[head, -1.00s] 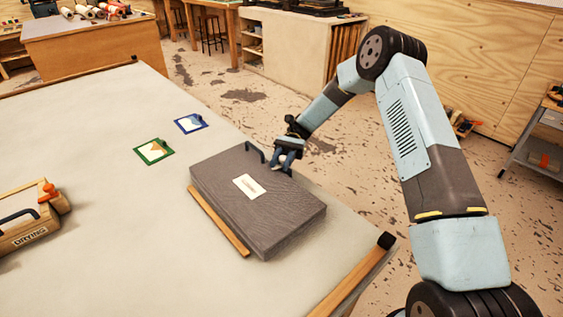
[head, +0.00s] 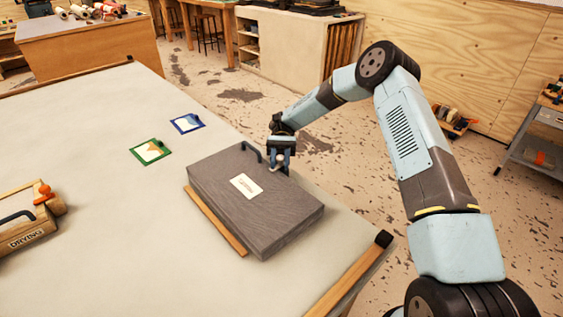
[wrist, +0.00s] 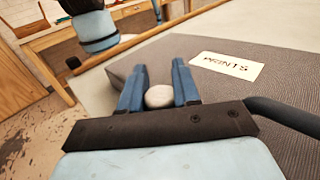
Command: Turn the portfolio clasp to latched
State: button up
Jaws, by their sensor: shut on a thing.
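The grey portfolio (head: 265,215) lies closed and flat near the table's right edge, with a white label (head: 246,186) that reads "PRINTS" in the wrist view (wrist: 227,66). Its dark handle (head: 251,152) is on the far edge. My gripper (head: 281,167) is at the portfolio's far right side. In the wrist view a pale round knob, the clasp (wrist: 159,96), sits between my two blue fingers (wrist: 158,88), which are shut on it. The clasp's base and its turned position are hidden by the gripper.
A wooden strip (head: 216,222) lies along the portfolio's near left side. A green-framed card (head: 150,152) and a blue-framed card (head: 187,123) lie to the left. A wooden box marked "DRYING" (head: 28,238) stands at far left. The table between is clear.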

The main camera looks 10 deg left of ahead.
jog(key=o, duration=1)
jog(key=shift+r, duration=0.15)
jog(key=shift+r, duration=0.7)
jog(key=s+d+r, duration=0.6)
jog(key=s+r, duration=0.5)
jog(key=s, duration=0.1)
jog(key=shift+s, duration=0.25)
jog(key=shift+d+r, duration=0.1)
